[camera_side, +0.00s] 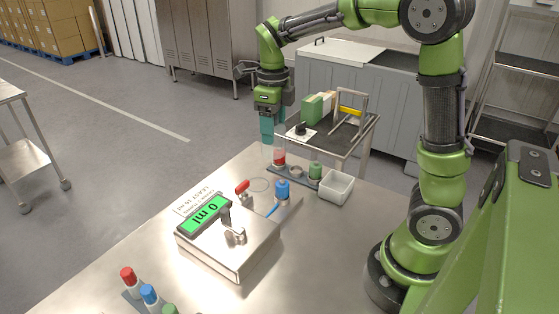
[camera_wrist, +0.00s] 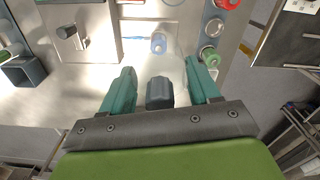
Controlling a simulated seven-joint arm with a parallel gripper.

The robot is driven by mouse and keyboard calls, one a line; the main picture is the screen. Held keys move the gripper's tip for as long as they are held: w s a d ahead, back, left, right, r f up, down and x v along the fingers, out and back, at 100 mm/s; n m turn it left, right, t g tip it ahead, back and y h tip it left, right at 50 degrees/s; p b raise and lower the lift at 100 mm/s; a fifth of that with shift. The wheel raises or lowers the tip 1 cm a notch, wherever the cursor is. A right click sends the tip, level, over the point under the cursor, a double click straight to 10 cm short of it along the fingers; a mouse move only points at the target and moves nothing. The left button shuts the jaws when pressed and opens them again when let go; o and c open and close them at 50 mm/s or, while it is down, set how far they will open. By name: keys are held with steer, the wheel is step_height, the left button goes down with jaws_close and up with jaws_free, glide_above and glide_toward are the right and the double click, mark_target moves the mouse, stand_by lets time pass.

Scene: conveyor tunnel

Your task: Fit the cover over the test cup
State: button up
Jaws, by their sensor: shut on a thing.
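My gripper (camera_side: 272,138) hangs over the far part of the steel table, its teal fingers pointing down. In the wrist view the fingers (camera_wrist: 163,75) stand apart around a faint clear piece (camera_wrist: 176,62), which I take to be the cover; its outline is hard to make out. A small blue-topped cup-like part (camera_side: 283,189) stands beside the test device, with a blue tube at its foot. It shows in the wrist view (camera_wrist: 158,43) just beyond the fingers. I cannot tell for certain that it is the test cup. The clear piece is apart from it.
The test device (camera_side: 215,250) has a green "0 ml" display (camera_side: 206,215) and a lever. A dark rack with red (camera_side: 279,157) and green (camera_side: 315,170) containers stands close to my gripper.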

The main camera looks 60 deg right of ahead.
steer(key=s, duration=0.2)
steer(key=shift+s+a+f, duration=0.15)
steer(key=shift+s+f, duration=0.05)
steer(key=shift+s, duration=0.1)
glide_above(283, 181)
steer(key=shift+f, duration=3.05)
steer(key=shift+f, duration=0.2)
steer(key=shift+f, duration=3.7)
steer(key=o, duration=1.6)
step_height(283, 181, up, 17)
